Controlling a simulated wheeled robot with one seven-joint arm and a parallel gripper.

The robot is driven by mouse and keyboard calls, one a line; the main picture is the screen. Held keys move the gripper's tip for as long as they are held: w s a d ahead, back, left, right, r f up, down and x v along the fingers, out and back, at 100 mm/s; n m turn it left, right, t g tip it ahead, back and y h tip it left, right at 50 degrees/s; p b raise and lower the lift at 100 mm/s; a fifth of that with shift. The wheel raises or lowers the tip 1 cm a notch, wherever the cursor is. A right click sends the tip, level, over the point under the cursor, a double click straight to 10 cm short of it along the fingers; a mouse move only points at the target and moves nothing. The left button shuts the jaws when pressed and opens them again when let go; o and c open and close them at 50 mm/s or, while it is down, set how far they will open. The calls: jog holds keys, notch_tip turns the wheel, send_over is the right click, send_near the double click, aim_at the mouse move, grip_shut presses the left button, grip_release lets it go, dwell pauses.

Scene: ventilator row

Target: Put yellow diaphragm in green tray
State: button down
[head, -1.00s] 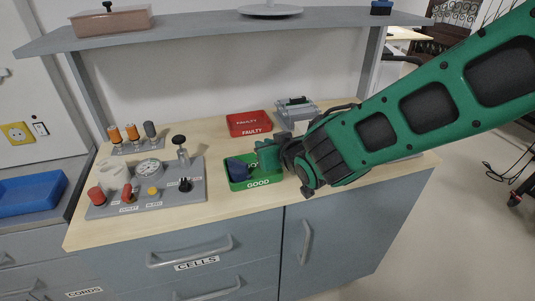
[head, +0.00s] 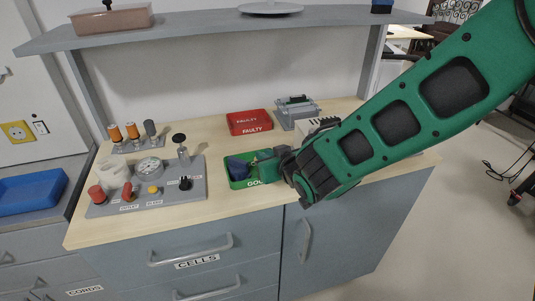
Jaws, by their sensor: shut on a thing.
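The green tray (head: 238,184) labelled GOOD sits near the front edge of the counter. My gripper (head: 242,167) is over and partly within it, reaching in from the right. A dark blue shape at its end lies low against the tray; I cannot tell whether it is a finger or a separate piece. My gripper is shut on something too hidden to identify. I make out no yellow diaphragm; it may be hidden by the gripper. The hand covers the tray's right part.
A red FAULTY tray (head: 249,122) and a grey device (head: 297,112) stand behind. A grey panel (head: 190,193) with a gauge, a yellow knob (head: 153,190) and red knobs is at left. A rack of orange-topped pieces (head: 133,131) stands behind it. A shelf (head: 220,28) spans above.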

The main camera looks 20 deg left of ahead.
jog(key=c, duration=1.8)
grip_release()
jog(key=shift+o, duration=0.2)
jog(key=shift+r, duration=0.1)
jog(key=shift+r, duration=0.25)
jog(key=v, duration=1.2)
jog(key=shift+r, duration=0.2)
